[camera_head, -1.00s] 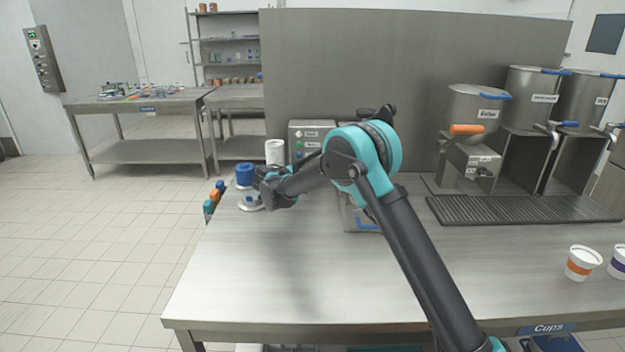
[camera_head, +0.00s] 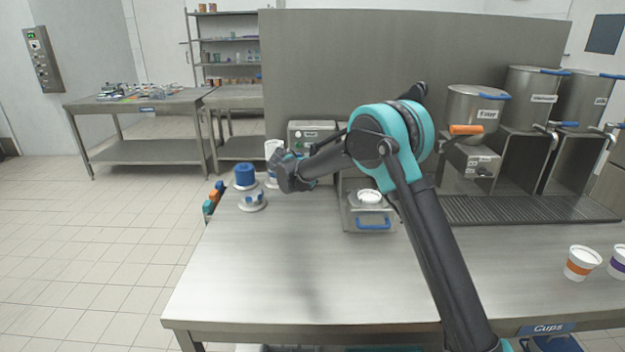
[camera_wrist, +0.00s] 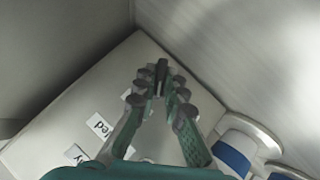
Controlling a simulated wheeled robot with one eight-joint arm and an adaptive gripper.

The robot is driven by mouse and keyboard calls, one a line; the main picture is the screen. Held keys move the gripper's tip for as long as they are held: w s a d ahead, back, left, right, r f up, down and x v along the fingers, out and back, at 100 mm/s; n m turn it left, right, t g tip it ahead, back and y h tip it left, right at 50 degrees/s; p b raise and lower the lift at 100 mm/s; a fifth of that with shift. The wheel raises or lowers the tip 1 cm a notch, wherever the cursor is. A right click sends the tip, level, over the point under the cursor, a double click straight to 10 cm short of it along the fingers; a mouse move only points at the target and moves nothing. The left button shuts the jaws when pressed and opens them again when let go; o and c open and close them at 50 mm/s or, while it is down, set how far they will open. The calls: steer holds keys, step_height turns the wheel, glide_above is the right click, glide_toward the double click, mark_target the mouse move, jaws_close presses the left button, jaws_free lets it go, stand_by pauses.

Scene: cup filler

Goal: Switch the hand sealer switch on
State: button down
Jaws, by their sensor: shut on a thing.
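The hand sealer (camera_head: 312,128) is a grey metal box at the back of the table, with small labels and green lights on its front. A drawer (camera_head: 373,222) with a blue handle juts from its front and bears a white cup (camera_head: 369,197). In the wrist view the sealer's pale body (camera_wrist: 75,110) shows with two white labels. My gripper (camera_head: 279,168) is at the sealer's left side. In the wrist view its fingertips (camera_wrist: 160,82) are closed together on a small dark upright piece (camera_wrist: 161,68), which appears to be the switch. Its on or off position cannot be told.
Blue-and-white holders (camera_head: 245,177) stand left of my gripper, close to it in the wrist view (camera_wrist: 233,152). Cups (camera_head: 582,263) stand at the table's right. Dispensers (camera_head: 478,120) stand at back right. The table's front middle is clear.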

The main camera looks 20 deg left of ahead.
steer(key=m+y, duration=0.1)
steer(key=m+g+y, duration=0.1)
steer(key=y, duration=0.1)
steer(key=g+y, duration=0.1)
steer(key=shift+d+r+m+y, duration=0.1)
steer(key=shift+d+m+y, duration=0.15)
steer(key=shift+m+y, duration=0.15)
stand_by(0.4)
steer(key=c, duration=1.6)
jaws_free()
steer(key=v, duration=1.2)
steer(key=shift+d, duration=0.1)
